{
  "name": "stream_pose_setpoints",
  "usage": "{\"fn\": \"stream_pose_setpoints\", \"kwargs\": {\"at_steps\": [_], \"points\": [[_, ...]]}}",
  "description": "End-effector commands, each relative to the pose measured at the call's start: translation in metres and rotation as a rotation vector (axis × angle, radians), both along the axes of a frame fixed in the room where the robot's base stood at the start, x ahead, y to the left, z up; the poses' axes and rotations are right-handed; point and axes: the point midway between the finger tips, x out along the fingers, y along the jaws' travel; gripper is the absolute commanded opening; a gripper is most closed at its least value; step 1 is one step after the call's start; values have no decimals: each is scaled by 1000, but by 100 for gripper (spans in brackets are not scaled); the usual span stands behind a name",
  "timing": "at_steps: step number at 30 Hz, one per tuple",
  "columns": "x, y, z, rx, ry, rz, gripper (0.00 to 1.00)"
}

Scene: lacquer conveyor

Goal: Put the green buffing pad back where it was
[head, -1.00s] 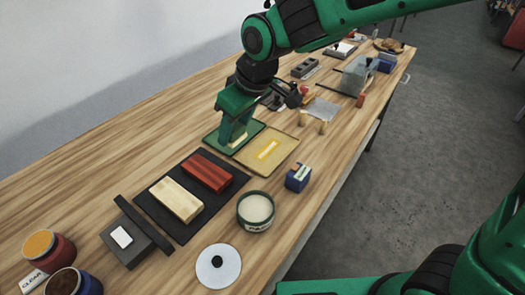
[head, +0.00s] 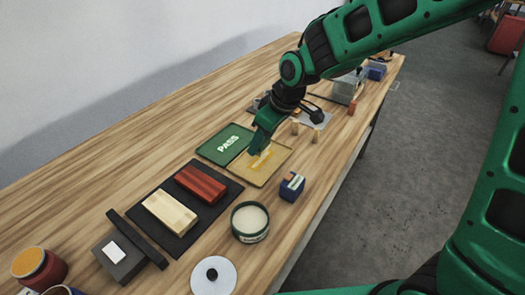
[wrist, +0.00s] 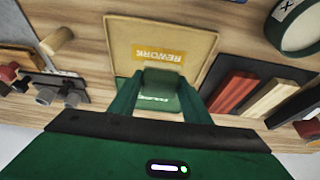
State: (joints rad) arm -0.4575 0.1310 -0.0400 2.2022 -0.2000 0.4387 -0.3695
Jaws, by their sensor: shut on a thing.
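My gripper (head: 258,150) points down over the tan REWORK mat (head: 246,172) and is shut on a small block. In the wrist view the block (wrist: 159,77) looks dull green between the two green fingers; it looks like the green buffing pad. In the head view my fingers mostly hide it, and a pale patch shows just below them. I cannot tell whether it touches the mat. The green PASS mat (head: 212,149) lies beside the tan mat on the left, with its lettering uncovered and nothing seen on it.
A blue box (head: 290,190) with a pale and green top stands right of the tan mat. A dark tray (head: 180,243) holds red and pale blocks. Wooden pegs (head: 316,134) stand behind.

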Motion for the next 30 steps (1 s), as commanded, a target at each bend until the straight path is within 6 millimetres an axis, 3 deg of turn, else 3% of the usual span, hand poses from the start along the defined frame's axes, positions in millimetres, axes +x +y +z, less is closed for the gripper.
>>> {"fn": "stream_pose_setpoints", "kwargs": {"at_steps": [5, 13, 25, 26, 27, 28, 30], "points": [[5, -7, -8, 0, 1, 1, 22], [5, -6, -42, 0, 1, 0, 22], [5, -6, -47, 0, 0, 1, 22], [5, -6, -47, 0, 0, 1, 46], [5, -6, -47, 0, 0, 1, 55], [5, -6, -47, 0, 0, 1, 62], [5, -6, -47, 0, 0, 1, 62]]}}
